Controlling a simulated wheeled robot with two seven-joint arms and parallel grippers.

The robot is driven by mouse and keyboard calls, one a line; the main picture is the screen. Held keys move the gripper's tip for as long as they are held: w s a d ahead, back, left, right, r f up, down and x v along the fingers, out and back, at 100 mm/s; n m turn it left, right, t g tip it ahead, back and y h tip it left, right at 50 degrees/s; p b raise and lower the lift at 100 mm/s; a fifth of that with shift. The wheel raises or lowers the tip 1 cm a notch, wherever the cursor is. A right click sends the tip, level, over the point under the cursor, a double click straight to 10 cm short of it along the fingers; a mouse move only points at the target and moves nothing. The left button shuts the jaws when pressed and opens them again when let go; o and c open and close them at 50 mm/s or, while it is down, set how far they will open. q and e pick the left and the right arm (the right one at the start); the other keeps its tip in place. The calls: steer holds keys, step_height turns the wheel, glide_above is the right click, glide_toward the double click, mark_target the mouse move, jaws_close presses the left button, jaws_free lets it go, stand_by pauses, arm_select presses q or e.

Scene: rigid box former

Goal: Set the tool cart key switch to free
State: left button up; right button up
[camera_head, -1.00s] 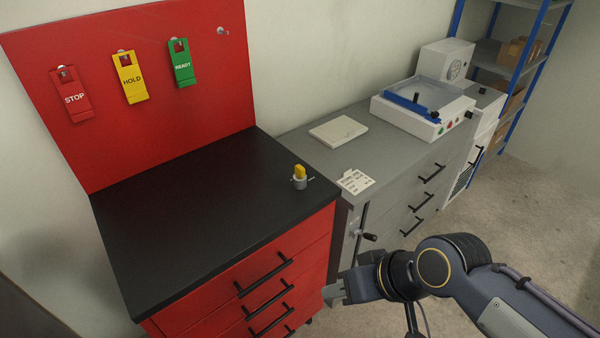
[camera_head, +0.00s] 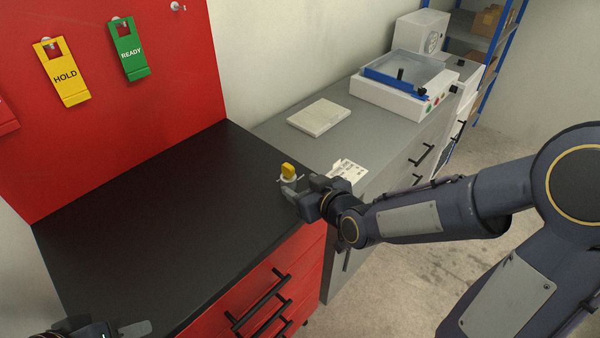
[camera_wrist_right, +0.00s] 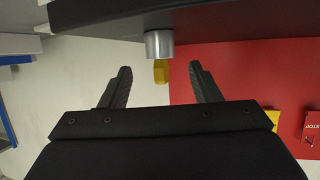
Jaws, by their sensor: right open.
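The key switch has a yellow key knob (camera_head: 288,170) on a silver collar with thin side pins. It stands on the black top of the red tool cart (camera_head: 165,200), near its right edge. My right gripper (camera_head: 290,192) is beside it, on the near side. In the right wrist view the yellow knob (camera_wrist_right: 161,72) and silver collar (camera_wrist_right: 159,44) lie between the two spread fingers of the right gripper (camera_wrist_right: 160,68), with gaps on both sides. My left gripper (camera_head: 120,330) shows only in part at the bottom left edge; its jaws are unclear.
Yellow HOLD (camera_head: 62,72) and green READY (camera_head: 128,50) tags hang on the red back panel. A grey cabinet (camera_head: 280,128) adjoins the cart, bearing a label card (camera_head: 348,171), a pale slab (camera_head: 318,117) and a white machine (camera_head: 400,98). The cart top left of the switch is clear.

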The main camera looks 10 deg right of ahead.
mark_target(292, 180)
arm_select(q)
steer(key=shift+r+p, duration=0.4)
arm_select(e)
steer(key=x, duration=0.7)
steer(key=shift+w, duration=0.15)
steer(key=c, duration=1)
